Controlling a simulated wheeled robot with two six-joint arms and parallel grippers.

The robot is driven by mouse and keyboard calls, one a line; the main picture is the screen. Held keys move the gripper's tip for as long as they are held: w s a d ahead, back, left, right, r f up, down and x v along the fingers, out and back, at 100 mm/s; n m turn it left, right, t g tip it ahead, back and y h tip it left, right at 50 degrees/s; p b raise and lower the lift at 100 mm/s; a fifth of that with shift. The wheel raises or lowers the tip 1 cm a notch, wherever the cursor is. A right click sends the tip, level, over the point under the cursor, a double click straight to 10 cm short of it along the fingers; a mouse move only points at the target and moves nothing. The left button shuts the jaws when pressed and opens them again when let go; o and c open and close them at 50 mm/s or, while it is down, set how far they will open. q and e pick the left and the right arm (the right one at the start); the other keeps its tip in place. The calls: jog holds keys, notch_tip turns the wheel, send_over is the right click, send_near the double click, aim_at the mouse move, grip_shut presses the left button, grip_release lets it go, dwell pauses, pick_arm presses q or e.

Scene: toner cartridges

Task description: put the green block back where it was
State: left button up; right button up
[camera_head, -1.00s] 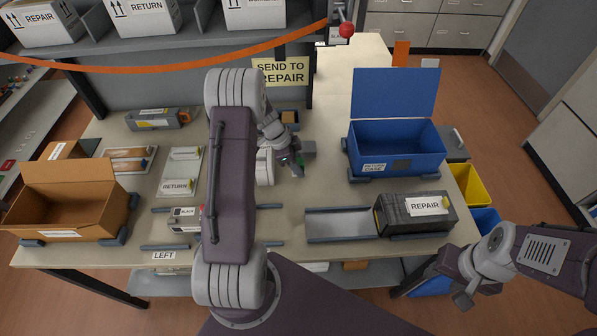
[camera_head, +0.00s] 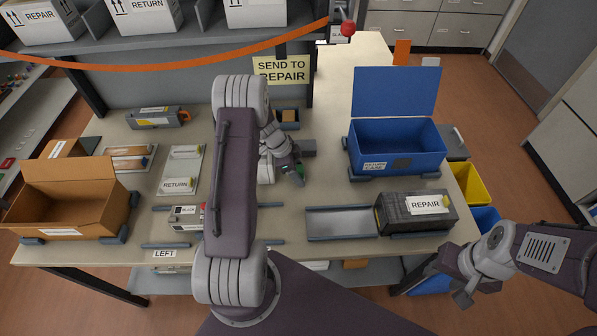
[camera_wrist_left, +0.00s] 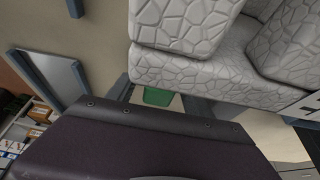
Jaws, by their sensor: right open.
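The green block (camera_head: 300,169) shows as a small green patch at the tip of my left gripper (camera_head: 298,176), over the middle of the table. In the left wrist view the green block (camera_wrist_left: 158,96) sits between the two dark fingers, which are shut on it; most of it is hidden by my own arm parts. I cannot tell whether it touches the table. My right gripper (camera_head: 464,292) is open and empty, off the table's front right corner.
A blue bin (camera_head: 397,150) stands to the right, with a dark REPAIR cartridge (camera_head: 392,213) and a grey tray (camera_head: 338,223) in front. An open cardboard box (camera_head: 70,215) and a RETURN panel (camera_head: 182,170) are left. A small dark bin (camera_head: 288,125) is behind my left gripper.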

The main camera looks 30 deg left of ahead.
pick_arm(q)
jog(key=shift+r+p, duration=0.25)
jog(key=shift+p, duration=0.05)
jog(key=b+v, duration=0.1)
jog(key=v, duration=1.1)
jog(key=s+d+n+g+y, duration=0.1)
jog(key=s+d+n+y, duration=0.2)
jog(key=s+d+n, duration=0.9)
jog(key=s+d, duration=0.3)
jog(key=s, duration=0.1)
jog(key=shift+r+y, duration=0.4)
jog(key=shift+d, duration=0.1)
